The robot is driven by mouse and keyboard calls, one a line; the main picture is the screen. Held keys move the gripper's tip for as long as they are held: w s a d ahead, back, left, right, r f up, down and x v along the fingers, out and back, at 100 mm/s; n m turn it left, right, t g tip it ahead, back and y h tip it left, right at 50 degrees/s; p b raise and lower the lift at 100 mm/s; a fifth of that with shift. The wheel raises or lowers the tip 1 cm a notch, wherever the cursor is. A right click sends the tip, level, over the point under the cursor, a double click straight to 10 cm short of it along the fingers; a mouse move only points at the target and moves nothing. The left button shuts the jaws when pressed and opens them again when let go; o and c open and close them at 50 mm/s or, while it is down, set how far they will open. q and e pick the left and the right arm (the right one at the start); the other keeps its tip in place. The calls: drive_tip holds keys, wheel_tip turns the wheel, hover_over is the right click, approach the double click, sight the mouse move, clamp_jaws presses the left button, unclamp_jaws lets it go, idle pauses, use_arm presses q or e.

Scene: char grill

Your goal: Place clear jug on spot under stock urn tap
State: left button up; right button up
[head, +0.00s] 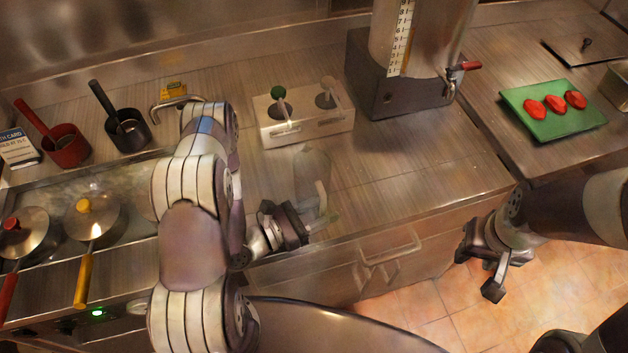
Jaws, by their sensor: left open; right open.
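The clear jug (312,166) stands on the steel counter left of centre, see-through and faint, its pale handle toward the front right. My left gripper (299,222) is open at the jug's near side, close to the handle; I cannot tell whether they touch. The stock urn (425,35) stands on a dark base at the back, with a level scale on its front. Its tap (455,72) with a red lever sticks out at the right. No marked spot is distinguishable under the tap. My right gripper (482,272) is open and empty, in front of the counter above the floor.
A white holder (305,127) with two scoops stands behind the jug. A green board (552,110) with red slices lies at the right. Dark and red pots (66,150) and lidded pans stand at the left. The counter between jug and urn is bare.

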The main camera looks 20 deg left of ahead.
use_arm(q)
drive_tip(key=shift+w+d, duration=0.15)
drive_tip(key=shift+d, duration=0.05)
drive_tip(key=shift+s+r, duration=0.1)
drive_tip(key=shift+s, duration=0.1)
clamp_jaws()
drive_tip(key=shift+r, duration=0.1)
